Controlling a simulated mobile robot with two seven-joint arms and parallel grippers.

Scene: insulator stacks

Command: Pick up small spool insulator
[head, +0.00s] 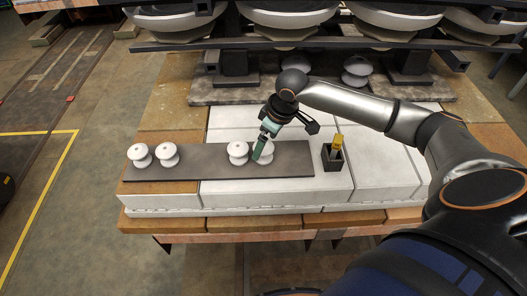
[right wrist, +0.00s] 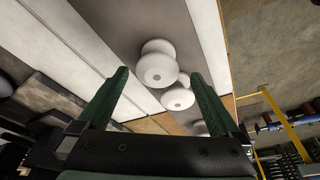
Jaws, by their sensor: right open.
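Several small white spool insulators stand on a dark mat (head: 205,163). Two are at its left end, the leftmost (head: 139,156) and its neighbour (head: 168,155). In the right wrist view, the open fingers frame the nearest spool (right wrist: 158,69), which appears between the tips. Another spool (right wrist: 178,97) shows behind it. My left gripper is out of view.
A small dark holder (head: 332,162) with a yellow object (head: 337,142) stands right of the mat. The pale slabs (head: 375,155) right of the holder are mostly clear.

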